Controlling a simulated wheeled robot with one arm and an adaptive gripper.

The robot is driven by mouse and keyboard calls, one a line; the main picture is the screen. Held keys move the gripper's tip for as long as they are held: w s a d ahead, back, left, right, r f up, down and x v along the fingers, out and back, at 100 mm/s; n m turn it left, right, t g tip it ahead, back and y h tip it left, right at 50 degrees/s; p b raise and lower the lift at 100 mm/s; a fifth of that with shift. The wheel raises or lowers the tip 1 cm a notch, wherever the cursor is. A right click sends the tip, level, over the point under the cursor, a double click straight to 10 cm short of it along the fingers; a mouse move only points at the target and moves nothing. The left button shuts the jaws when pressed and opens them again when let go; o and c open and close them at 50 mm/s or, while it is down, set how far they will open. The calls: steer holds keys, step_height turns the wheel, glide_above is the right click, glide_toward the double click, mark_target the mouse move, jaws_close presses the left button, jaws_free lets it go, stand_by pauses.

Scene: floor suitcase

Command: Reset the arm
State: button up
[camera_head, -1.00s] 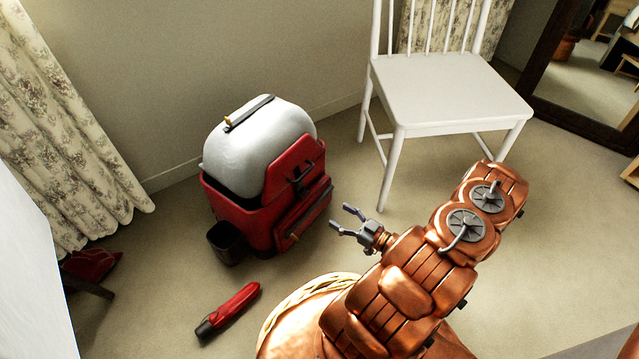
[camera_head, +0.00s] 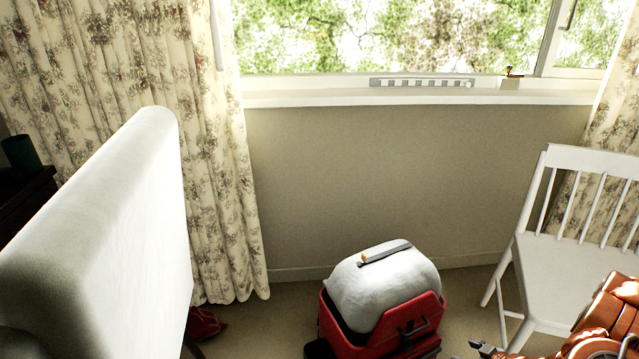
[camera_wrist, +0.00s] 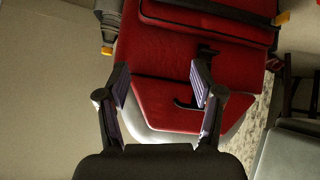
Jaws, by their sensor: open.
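My gripper (camera_wrist: 160,90) is open and empty in the wrist view, its two fingers spread in front of the red suitcase (camera_wrist: 150,50). I cannot tell how far it is from the suitcase. In the head view only part of my gripper (camera_head: 482,347) shows at the bottom edge, with my copper arm at the lower right. The red suitcase (camera_head: 410,325) stands on the floor at the bottom, with a white rounded bulk (camera_head: 385,290) on top and a dark strap across it. Its lower part is cut off by the frame.
A white chair (camera_head: 565,270) stands at the right, close to my arm. A large white panel (camera_head: 120,220) fills the left foreground. A red item (camera_head: 204,324) lies on the floor at the lower left.

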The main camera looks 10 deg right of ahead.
steer(key=w+d+r+g+h+p, duration=0.25)
steer(key=r+p, duration=0.25)
steer(key=r, duration=0.7)
steer(key=s+a+r+m+g+h+p, duration=0.15)
steer(key=r+p, duration=0.35)
steer(key=r, duration=0.9)
steer(key=a+r+m+g+h+p, duration=0.25)
steer(key=r+p, duration=0.25)
steer(key=r, duration=0.8)
steer(key=s+a+r+m+g+y+p, duration=0.1)
steer(key=s+a+r+p, duration=0.35)
steer(key=a+r, duration=0.4)
steer(key=s+a+r+g+p, duration=0.2)
steer(key=s+a+r+p, duration=0.25)
steer(key=a+r, duration=0.4)
steer(key=s+a+r+g+y+p, duration=0.2)
steer(key=s+a+r+p, duration=0.4)
steer(key=s+a+r, duration=0.7)
steer(key=shift+s+a+y+p, duration=0.35)
steer(key=shift+s+a+y, duration=0.3)
steer(key=shift+s, duration=0.5)
